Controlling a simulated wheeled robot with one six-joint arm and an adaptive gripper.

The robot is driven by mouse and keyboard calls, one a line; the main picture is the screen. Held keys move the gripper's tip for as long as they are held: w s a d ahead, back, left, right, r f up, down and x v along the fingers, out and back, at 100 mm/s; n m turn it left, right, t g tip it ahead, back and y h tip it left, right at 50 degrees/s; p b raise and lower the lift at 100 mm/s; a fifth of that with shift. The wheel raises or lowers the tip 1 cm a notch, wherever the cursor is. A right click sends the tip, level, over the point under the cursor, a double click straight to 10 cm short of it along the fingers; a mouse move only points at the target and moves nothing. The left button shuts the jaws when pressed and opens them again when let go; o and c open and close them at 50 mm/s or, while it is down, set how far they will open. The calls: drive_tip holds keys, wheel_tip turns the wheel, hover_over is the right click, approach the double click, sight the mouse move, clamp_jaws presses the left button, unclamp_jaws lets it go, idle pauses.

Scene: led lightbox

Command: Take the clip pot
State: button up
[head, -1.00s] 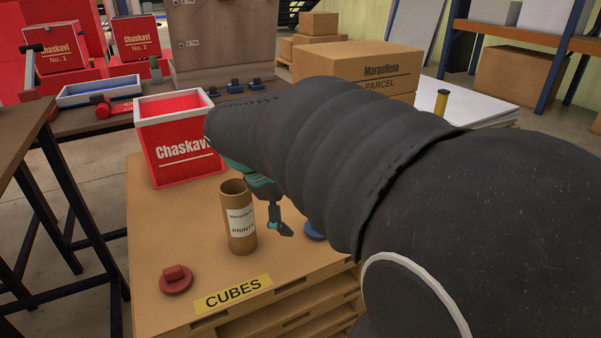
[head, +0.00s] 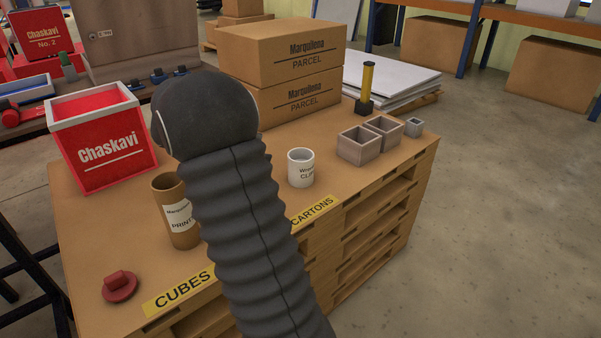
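The clip pot (head: 301,168) is a small white cylinder with dark lettering that reads in part "CLIP". It stands upright on the pallet-like table (head: 325,182), behind the yellow "CARTONS" label. Its top is open and nothing touches it. My arm, in a dark ribbed sleeve, rises just to the left of it in the picture. My gripper is not visible; the arm hides that area.
A brown prints tube (head: 176,222) stands partly behind my arm. A red Chaskavi box (head: 97,150) is at left, with a red knobbed disc (head: 120,287) in front. Stacked parcels (head: 290,52) stand behind the pot. Open grey boxes (head: 358,148) and a yellow-black post (head: 367,82) are right.

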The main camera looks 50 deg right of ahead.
approach(311, 156)
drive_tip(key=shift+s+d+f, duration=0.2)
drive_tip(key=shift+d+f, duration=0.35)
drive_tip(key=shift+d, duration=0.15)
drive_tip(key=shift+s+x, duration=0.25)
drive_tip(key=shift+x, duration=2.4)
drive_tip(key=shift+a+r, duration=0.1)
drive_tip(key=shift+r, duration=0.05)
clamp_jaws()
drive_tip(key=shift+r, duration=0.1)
